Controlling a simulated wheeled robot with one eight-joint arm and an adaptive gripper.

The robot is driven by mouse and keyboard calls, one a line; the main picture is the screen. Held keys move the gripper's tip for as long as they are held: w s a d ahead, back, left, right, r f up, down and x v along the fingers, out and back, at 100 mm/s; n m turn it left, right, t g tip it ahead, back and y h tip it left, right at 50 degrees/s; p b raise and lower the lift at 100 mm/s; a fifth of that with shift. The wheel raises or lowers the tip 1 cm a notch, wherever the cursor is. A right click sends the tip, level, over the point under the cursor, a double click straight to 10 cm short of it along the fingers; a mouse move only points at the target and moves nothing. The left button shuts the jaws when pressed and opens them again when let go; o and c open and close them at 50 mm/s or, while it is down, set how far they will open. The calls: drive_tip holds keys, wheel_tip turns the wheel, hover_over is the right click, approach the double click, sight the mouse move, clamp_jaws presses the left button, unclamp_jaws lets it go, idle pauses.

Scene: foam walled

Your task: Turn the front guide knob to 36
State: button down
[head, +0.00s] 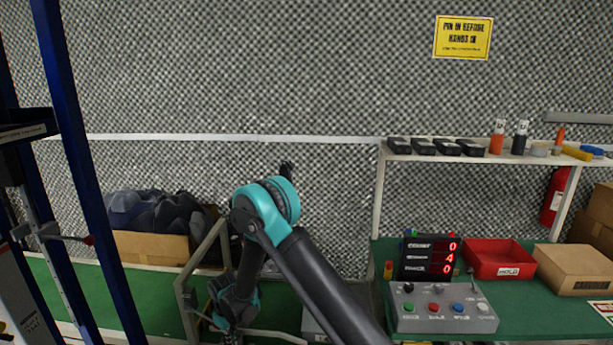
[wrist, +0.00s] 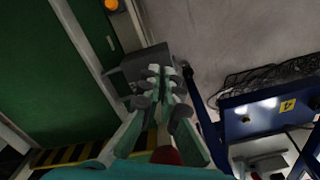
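My gripper (wrist: 161,74) points away from the camera in the wrist view. Its fingers run close together and their tips nearly meet, with nothing clearly held between them. In the head view my arm reaches down at the centre, and its end is low and partly cut off by the bottom edge. I cannot make out the front guide knob or its scale for certain in either view. A grey box-like part (wrist: 140,68) lies beyond the fingertips in the wrist view; contact cannot be judged.
A grey control box (head: 443,309) with coloured buttons stands before a red-digit display (head: 429,258) on the right green bench. A red bin (head: 499,259) and a cardboard box (head: 575,268) stand behind. Blue posts (head: 75,150) rise at left. A blue frame (wrist: 265,110) lies right in the wrist view.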

drive_tip(key=shift+s+a, duration=0.25)
drive_tip(key=shift+a, duration=0.2)
drive_tip(key=shift+s+d, duration=0.1)
drive_tip(key=shift+s, duration=0.05)
idle(0.3)
drive_tip(key=shift+s+d, duration=0.1)
drive_tip(key=shift+s, duration=0.1)
wheel_tip(320, 180, up, 6)
drive_tip(key=shift+d, duration=0.15)
idle(0.4)
drive_tip(key=shift+w+d+f, duration=0.2)
drive_tip(key=shift+w+f, duration=0.25)
drive_tip(key=shift+f, duration=0.55)
drive_tip(key=shift+w+d+f, duration=0.2)
drive_tip(key=shift+w+f, duration=0.2)
drive_tip(key=shift+f, duration=0.65)
drive_tip(key=shift+w+d+f, duration=0.2)
drive_tip(key=shift+w+f, duration=0.25)
drive_tip(key=shift+f, duration=0.55)
drive_tip(key=shift+a, duration=0.15)
